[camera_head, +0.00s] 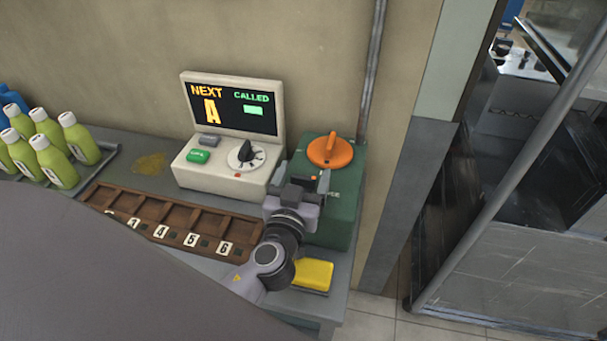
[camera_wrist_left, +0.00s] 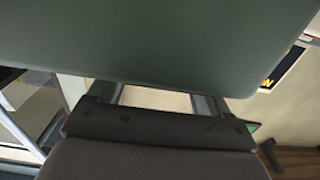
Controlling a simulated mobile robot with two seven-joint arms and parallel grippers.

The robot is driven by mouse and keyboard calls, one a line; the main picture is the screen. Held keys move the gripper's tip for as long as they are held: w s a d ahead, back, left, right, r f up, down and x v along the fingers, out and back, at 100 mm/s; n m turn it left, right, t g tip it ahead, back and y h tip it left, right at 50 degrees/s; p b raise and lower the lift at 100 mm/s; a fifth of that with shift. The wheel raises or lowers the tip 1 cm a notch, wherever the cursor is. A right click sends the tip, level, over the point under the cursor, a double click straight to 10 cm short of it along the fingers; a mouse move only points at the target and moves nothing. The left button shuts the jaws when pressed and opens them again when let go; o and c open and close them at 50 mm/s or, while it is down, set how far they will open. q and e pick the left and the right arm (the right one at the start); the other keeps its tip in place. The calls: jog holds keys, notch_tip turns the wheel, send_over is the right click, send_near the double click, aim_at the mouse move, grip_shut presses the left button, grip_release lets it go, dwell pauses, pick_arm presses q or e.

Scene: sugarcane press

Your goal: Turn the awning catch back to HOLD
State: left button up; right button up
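The orange catch knob (camera_head: 330,150) sits on top of a green box (camera_head: 343,200) at the right end of the counter. Any HOLD marking on it is too small to read. My left gripper (camera_head: 305,180) is at the box's near left side, just below and left of the knob in the picture. In the left wrist view a green surface (camera_wrist_left: 150,40) fills the top and hides the fingertips. The two fingers (camera_wrist_left: 160,101) stand apart with pale background between them. I see no contact with the knob. My right gripper is not in view.
A display console (camera_head: 222,170) with a black dial stands left of the box. A wooden numbered tray (camera_head: 165,215), a yellow sponge-like block (camera_head: 313,275) and green bottles (camera_head: 55,160) share the counter. A vertical pipe (camera_head: 373,70) runs up the wall behind the box.

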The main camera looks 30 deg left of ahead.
pick_arm(q)
jog(key=c, duration=0.8)
